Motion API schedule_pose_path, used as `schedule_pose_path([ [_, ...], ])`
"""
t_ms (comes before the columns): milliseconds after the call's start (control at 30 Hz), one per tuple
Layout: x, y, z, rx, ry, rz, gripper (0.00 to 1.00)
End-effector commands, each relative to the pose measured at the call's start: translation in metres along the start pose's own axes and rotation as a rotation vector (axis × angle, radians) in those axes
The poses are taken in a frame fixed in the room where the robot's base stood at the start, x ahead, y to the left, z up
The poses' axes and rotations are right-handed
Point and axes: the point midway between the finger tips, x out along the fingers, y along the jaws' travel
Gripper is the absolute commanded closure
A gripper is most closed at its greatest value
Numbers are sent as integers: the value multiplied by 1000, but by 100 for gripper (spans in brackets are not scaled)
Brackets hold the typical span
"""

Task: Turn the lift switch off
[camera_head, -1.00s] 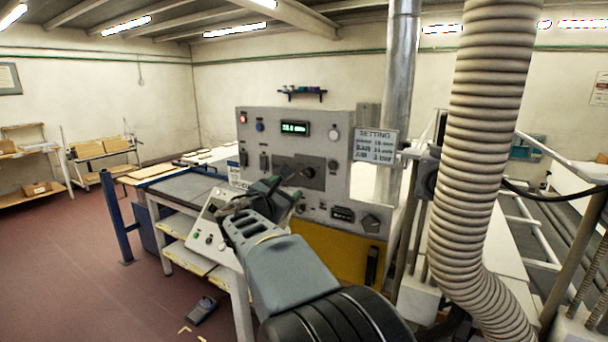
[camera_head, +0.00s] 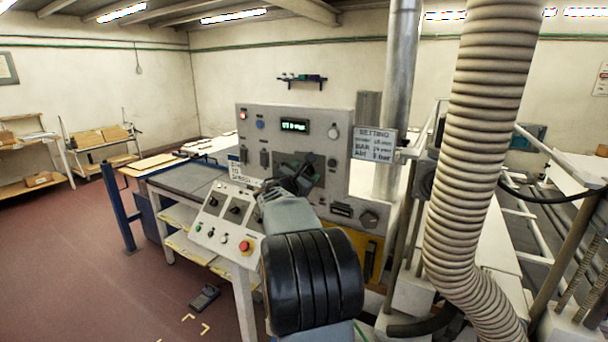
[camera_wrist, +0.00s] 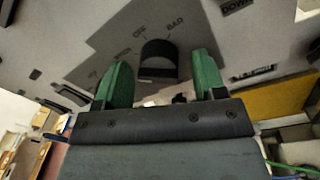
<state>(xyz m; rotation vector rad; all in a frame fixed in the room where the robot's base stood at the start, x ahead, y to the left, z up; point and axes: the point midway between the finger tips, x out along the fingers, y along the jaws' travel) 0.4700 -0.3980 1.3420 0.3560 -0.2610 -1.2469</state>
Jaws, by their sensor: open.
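The grey control panel (camera_head: 246,125) stands ahead, with a dark grey plate in its middle. In the wrist view a black rounded knob (camera_wrist: 158,60) sits on that plate, with the words OFF and BAR beside it. My gripper (camera_wrist: 160,75) is open, with one green finger on each side of the knob; I cannot tell whether they touch it. In the head view my gripper (camera_head: 292,176) reaches the plate and hides part of it. A label reading DOWN shows at the upper right of the wrist view. I cannot read any label saying lift.
A sloped console (camera_head: 222,215) with small knobs and a red button (camera_head: 244,246) stands left of my arm. A ribbed hose (camera_head: 475,150) hangs at the right. A SETTING sign (camera_head: 375,143) is fixed beside the panel. The floor at the left is mostly clear.

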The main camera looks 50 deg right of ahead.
Motion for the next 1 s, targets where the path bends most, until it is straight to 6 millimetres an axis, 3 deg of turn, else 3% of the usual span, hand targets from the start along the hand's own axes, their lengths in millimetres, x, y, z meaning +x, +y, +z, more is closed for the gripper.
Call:
schedule_pose_path([
  [133, 0, 0, 0, 0, 0, 0, 36],
  [633, 0, 0, 0, 0, 0, -1, 83],
  [1000, 0, -3, -6, 90, -6, 3, 84],
])
